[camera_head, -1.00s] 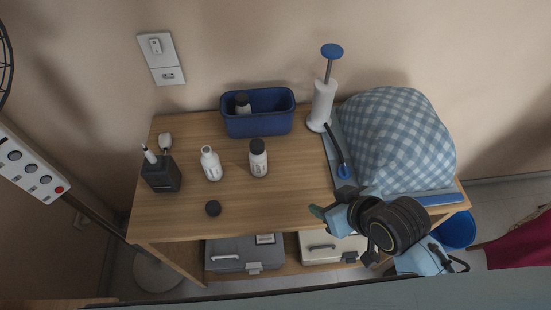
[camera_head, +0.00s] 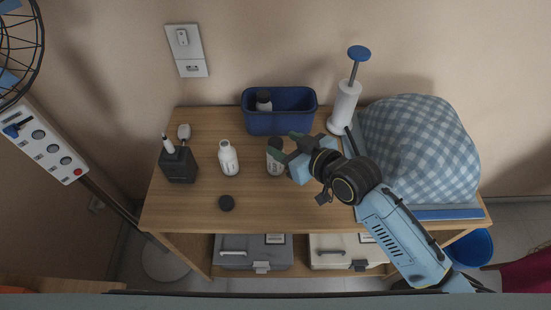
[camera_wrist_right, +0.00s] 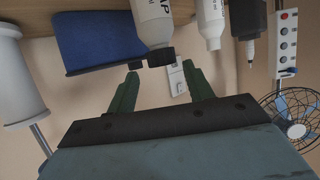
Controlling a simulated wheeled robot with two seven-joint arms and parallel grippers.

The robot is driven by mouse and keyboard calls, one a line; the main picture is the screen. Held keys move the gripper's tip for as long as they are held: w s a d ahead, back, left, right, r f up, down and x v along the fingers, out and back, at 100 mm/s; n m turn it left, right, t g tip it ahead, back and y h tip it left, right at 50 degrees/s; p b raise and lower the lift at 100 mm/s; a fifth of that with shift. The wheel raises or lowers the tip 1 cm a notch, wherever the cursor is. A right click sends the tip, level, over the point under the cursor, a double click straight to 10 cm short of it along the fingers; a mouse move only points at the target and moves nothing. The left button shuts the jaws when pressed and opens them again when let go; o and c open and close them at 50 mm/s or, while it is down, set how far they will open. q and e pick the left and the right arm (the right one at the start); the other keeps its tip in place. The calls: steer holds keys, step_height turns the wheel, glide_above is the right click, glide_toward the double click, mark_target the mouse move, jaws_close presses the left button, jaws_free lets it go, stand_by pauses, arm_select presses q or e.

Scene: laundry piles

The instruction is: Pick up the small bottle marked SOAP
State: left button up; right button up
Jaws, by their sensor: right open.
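A small white bottle with a black cap (camera_head: 275,168) stands upright on the wooden table, partly covered by my right gripper in the head view. In the right wrist view, the same bottle (camera_wrist_right: 151,12) appears upside down, its label cut off with a letter P showing. My right gripper (camera_head: 287,146) is open at the bottle's upper right. In the wrist view its green fingertips (camera_wrist_right: 161,68) lie left and right of the black cap; I cannot tell whether they touch it.
A blue bin (camera_head: 281,124) holding another dark-capped bottle (camera_head: 264,101) stands behind. The table's front left is clear.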

mark_target(276, 141)
steer(key=shift+b+x, duration=0.4)
steer(key=shift+x, duration=2.45)
steer(key=shift+s+f, duration=0.1)
steer(key=shift+s, duration=0.05)
steer(key=shift+c, duration=0.4)
jaws_close()
